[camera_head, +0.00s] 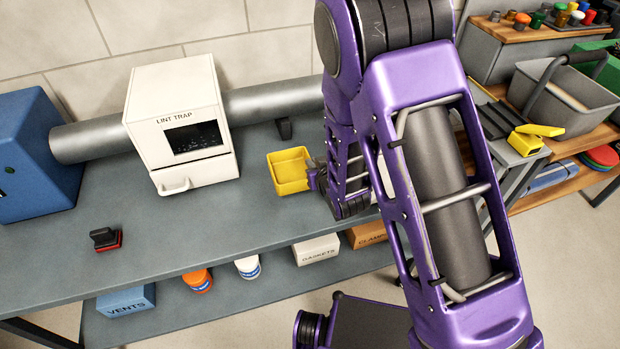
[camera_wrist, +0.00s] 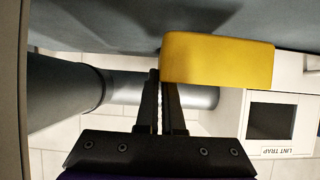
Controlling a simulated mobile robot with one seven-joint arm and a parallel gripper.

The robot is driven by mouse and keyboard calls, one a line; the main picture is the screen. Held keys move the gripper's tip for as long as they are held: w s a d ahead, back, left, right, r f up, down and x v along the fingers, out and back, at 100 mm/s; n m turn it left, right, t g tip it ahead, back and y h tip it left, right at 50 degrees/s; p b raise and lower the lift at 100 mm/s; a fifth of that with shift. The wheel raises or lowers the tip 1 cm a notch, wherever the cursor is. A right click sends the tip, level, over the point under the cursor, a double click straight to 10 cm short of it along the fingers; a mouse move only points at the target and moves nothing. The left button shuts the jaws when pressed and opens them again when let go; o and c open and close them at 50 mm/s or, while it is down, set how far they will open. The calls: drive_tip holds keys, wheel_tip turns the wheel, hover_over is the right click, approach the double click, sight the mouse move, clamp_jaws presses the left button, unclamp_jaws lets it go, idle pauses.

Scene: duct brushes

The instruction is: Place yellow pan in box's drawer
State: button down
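The yellow pan (camera_head: 289,171) is an open, shallow rectangular tray right of the white lint trap box (camera_head: 150,105). It also shows in the wrist view (camera_wrist: 220,60). My gripper (camera_head: 316,178) is at the pan's right side in the head view. In the wrist view its fingers (camera_wrist: 162,82) are close together at the pan's edge, pinching its wall. Whether the pan touches the bench is hard to tell. The box's drawer front (camera_head: 200,173) has a white handle at lower left; no open drawer interior shows.
A grey duct (camera_head: 275,98) runs through the box above the grey bench (camera_head: 180,235). A blue box (camera_head: 35,150) stands at the left. A black and red brush (camera_head: 105,239) lies at the front left. The bench before the lint trap is clear.

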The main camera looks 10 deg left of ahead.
drive_tip(key=shift+f, duration=2.25)
drive_tip(key=shift+b, duration=0.3)
drive_tip(key=shift+f+b, duration=0.25)
drive_tip(key=shift+b, duration=0.05)
drive_tip(key=c, duration=1.1)
unclamp_jaws()
drive_tip(key=shift+r, duration=0.1)
drive_tip(key=shift+o, duration=0.2)
drive_tip(key=shift+r, duration=0.1)
